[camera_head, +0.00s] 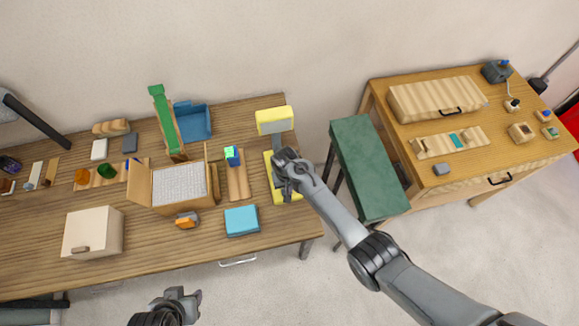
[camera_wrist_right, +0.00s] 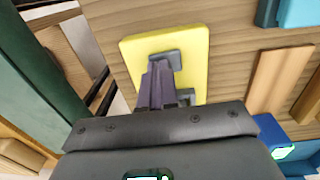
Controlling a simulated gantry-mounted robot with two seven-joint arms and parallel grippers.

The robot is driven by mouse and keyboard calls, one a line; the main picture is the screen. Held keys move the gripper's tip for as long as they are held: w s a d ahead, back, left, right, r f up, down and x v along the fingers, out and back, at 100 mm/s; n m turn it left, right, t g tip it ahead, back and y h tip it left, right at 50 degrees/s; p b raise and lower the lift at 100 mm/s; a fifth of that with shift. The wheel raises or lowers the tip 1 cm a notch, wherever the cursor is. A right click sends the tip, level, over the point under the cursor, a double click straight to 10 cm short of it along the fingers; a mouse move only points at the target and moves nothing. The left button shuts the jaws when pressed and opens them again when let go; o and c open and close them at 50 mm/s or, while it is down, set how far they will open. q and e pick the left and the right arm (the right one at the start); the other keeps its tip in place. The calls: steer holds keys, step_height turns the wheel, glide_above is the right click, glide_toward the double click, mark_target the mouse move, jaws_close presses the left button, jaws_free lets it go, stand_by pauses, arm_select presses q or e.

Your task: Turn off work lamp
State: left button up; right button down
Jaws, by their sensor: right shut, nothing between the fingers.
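The work lamp has a yellow head (camera_head: 275,119) and a flat yellow base (camera_head: 293,194) near the right end of the long wooden table. I cannot tell whether it is lit. My right gripper (camera_head: 283,168) is over the base, below the head in the picture, and hides part of it. In the right wrist view the shut, empty fingers (camera_wrist_right: 155,88) point at the yellow base (camera_wrist_right: 198,48), close to a small grey part (camera_wrist_right: 167,58) on it. I cannot tell whether they touch. My left gripper (camera_head: 182,297) is in front of the table, away from the lamp.
A blue block (camera_head: 242,221) and a wooden strip (camera_head: 238,182) with a blue item lie left of the lamp base. A wooden box (camera_head: 140,183) stands farther left. A green bench (camera_head: 368,168) stands to the right, before a second table (camera_head: 480,172).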

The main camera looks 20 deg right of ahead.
steer(key=r+p, duration=0.1)
steer(key=r, duration=0.1)
steer(key=r+p, duration=0.1)
steer(key=r, duration=0.1)
steer(key=shift+w+d+p, duration=0.15)
steer(key=shift+d+p, duration=0.1)
steer(key=shift+p, duration=0.1)
arm_select(q)
steer(key=shift+d+r+b, duration=0.25)
steer(key=shift+r+b, duration=0.6)
steer(key=shift+r, duration=0.2)
arm_select(e)
step_height(320, 180, up, 9)
steer(key=shift+d, duration=0.2)
arm_select(q)
steer(key=shift+a, duration=0.1)
